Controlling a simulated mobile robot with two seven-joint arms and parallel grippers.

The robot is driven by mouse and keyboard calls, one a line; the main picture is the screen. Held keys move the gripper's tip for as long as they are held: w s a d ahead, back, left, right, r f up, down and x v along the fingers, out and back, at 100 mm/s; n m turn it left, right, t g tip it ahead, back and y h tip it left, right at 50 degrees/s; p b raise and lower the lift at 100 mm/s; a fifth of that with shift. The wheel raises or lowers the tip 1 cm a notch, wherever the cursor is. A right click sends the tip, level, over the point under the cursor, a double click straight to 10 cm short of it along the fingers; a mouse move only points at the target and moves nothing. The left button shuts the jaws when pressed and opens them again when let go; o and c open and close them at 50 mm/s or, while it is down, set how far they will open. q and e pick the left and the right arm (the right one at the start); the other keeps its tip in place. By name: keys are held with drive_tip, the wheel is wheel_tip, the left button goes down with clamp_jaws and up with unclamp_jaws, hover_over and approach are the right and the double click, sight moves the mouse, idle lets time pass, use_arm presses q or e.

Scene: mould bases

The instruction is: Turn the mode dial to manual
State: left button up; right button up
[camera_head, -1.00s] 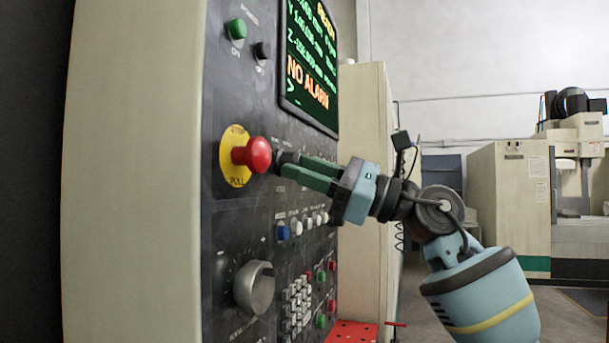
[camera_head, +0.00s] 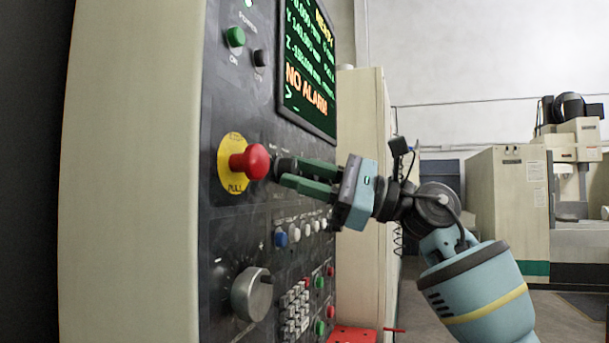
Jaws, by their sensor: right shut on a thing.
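The dark mode dial (camera_head: 284,165) sits on the grey control panel, just right of the red emergency stop button. My right gripper (camera_head: 291,172) reaches in from the right, with its two green fingers on either side of the dial. It is shut on the dial, whose face and pointer are mostly hidden by the fingers. The labels around the dial are too small to read. My left gripper is not in view.
The red stop button (camera_head: 250,161) on its yellow disc stands out very near the fingertips. Below are a row of small buttons (camera_head: 295,233), a larger silver knob (camera_head: 252,294) and a keypad (camera_head: 296,307). The screen (camera_head: 307,65) above reads NO ALARM.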

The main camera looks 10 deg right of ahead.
drive_tip(key=o, duration=1)
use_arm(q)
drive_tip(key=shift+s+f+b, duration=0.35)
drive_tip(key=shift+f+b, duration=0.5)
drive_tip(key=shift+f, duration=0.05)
use_arm(e)
drive_tip(key=v, duration=0.7)
drive_tip(key=shift+s+d+f, duration=0.15)
drive_tip(key=shift+d, duration=0.2)
drive_tip(key=shift+f, duration=0.1)
